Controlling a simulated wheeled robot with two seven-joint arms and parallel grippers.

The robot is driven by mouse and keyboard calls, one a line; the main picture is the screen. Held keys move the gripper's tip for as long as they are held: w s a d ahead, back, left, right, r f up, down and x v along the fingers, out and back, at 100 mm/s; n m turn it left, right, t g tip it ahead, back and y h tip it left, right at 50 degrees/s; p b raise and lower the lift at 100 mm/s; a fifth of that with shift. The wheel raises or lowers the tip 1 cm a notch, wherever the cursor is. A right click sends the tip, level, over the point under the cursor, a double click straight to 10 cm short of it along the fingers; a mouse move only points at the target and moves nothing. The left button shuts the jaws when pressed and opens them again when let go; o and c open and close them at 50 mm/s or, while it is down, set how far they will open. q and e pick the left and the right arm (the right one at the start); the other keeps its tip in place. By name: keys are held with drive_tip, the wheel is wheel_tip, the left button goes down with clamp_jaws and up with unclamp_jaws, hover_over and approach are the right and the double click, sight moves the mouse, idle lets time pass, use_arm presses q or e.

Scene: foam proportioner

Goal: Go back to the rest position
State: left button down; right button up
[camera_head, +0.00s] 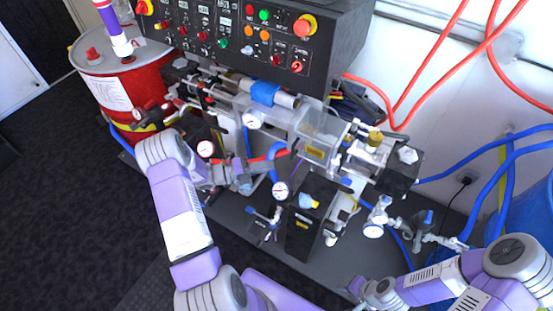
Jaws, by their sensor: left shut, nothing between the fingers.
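My left arm rises from the bottom and bends over at the left of the machine. Its gripper (245,184) is shut and empty, low in front of the foam proportioner (315,140), close to its hoses and fittings. I cannot tell whether it touches any of them. My right arm comes in at the bottom right. Its gripper (356,287) is at the bottom edge, in front of the machine's base, small and partly cut off. Its fingers are too unclear to tell open from shut.
A black control panel (250,35) with coloured buttons stands at the back. A red drum (115,95) is at the left, a blue drum (530,215) at the right. Pressure gauges (280,190) and hoses crowd the machine's front. The dark floor (60,200) at left is clear.

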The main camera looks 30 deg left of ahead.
use_arm(q)
drive_tip(key=v, duration=0.6)
drive_tip(key=shift+f, duration=0.1)
drive_tip(key=s+d+f+n+g+y, duration=0.3)
drive_tip(key=s+d+f+n, duration=0.2)
drive_tip(key=d+n, duration=0.4)
drive_tip(key=s+d+f+n+g+y, duration=0.3)
drive_tip(key=d+n, duration=0.5)
drive_tip(key=n, duration=0.3)
drive_tip(key=s+d+f+n+g+y, duration=0.3)
drive_tip(key=s+d+f+n+g, duration=0.2)
drive_tip(key=s+d+f+n, duration=0.2)
drive_tip(key=d+n, duration=0.2)
drive_tip(key=n, duration=0.1)
drive_tip(key=shift+d, duration=0.3)
